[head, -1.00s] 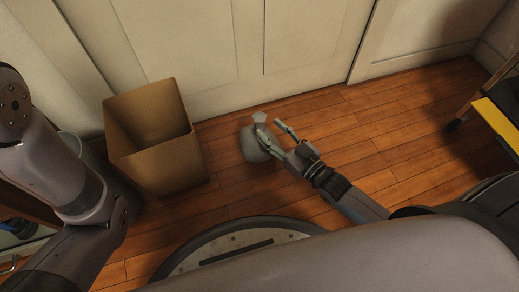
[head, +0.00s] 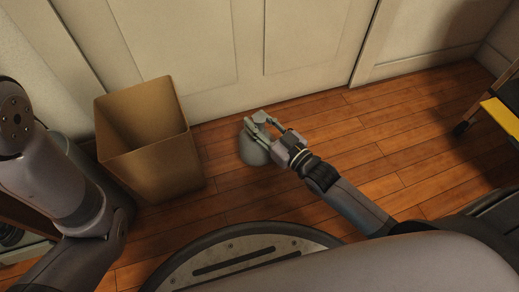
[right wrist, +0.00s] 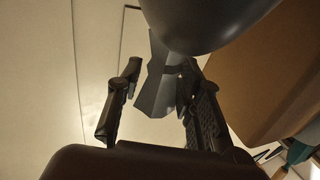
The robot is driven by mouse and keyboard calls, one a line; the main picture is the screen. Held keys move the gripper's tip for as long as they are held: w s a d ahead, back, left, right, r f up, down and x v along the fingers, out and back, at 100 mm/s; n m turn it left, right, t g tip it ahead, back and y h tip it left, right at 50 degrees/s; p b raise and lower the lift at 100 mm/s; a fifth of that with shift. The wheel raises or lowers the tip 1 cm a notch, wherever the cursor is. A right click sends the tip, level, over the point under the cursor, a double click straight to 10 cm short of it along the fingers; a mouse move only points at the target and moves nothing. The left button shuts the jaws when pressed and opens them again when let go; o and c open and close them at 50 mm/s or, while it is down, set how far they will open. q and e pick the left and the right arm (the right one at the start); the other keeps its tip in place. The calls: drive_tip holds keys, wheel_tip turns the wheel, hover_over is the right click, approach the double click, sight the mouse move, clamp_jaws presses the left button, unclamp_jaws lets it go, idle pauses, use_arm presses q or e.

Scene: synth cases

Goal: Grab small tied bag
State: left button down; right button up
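The small tied bag (head: 253,152) is grey and rounded and sits on the wooden floor, to the right of a brown box. My right gripper (head: 256,121) reaches over its top from the right and hides its tied neck in the head view. In the right wrist view the dark bag body (right wrist: 215,18) fills the top, and its flared neck (right wrist: 154,92) lies between the two fingers of my right gripper (right wrist: 160,85). The fingers are apart, with a gap showing between the left finger and the neck. My left arm shows at the left, but its gripper does not.
The open brown box (head: 155,165) stands left of the bag, close to the pale panelled wall (head: 200,45). A yellow-edged step or stand (head: 502,116) is at the far right. The floor (head: 400,130) between is clear.

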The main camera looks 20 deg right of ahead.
clamp_jaws()
idle(0.7)
